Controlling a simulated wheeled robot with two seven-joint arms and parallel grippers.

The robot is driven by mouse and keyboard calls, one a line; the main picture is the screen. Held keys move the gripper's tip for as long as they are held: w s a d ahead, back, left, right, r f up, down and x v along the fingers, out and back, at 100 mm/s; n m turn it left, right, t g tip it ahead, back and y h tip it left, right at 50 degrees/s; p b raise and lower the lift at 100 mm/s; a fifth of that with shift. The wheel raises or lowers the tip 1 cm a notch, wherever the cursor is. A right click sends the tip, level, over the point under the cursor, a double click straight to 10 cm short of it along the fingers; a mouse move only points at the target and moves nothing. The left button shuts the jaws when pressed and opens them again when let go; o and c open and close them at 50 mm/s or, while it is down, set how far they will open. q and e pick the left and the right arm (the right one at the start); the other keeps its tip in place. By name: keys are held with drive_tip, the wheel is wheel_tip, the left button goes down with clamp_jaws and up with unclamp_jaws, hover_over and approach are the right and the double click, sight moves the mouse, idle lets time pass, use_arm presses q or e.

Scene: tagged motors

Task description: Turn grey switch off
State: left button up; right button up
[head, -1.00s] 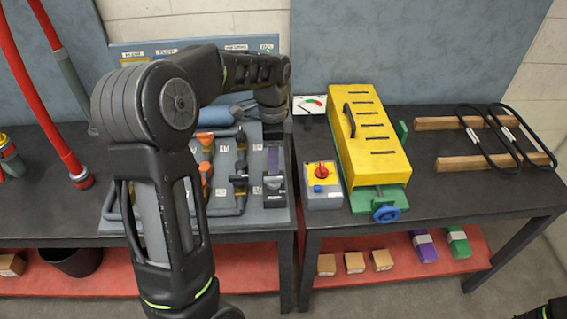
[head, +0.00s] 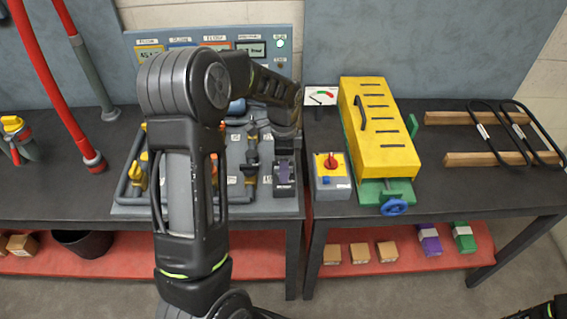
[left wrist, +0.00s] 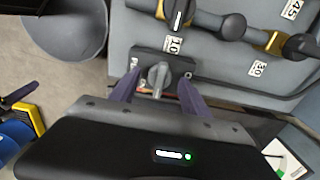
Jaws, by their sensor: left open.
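The grey switch (left wrist: 158,76) is a small grey lever knob on a dark box on the grey pipe board. In the left wrist view it stands between the two purple fingers of my left gripper (left wrist: 160,82). The fingers are open, one on each side of the lever, with a gap visible on both sides. In the head view my left gripper (head: 286,172) is low over the right end of the board, under my wrist, and largely hides the switch. Only a dark bit of my right arm shows at the bottom right corner; its gripper is out of view.
A grey box with a red knob (head: 331,163) and a yellow slotted cover (head: 377,130) are on the right table. A panel with displays (head: 250,48) rises behind the board.

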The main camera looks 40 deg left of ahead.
use_arm(q)
clamp_jaws()
idle(0.7)
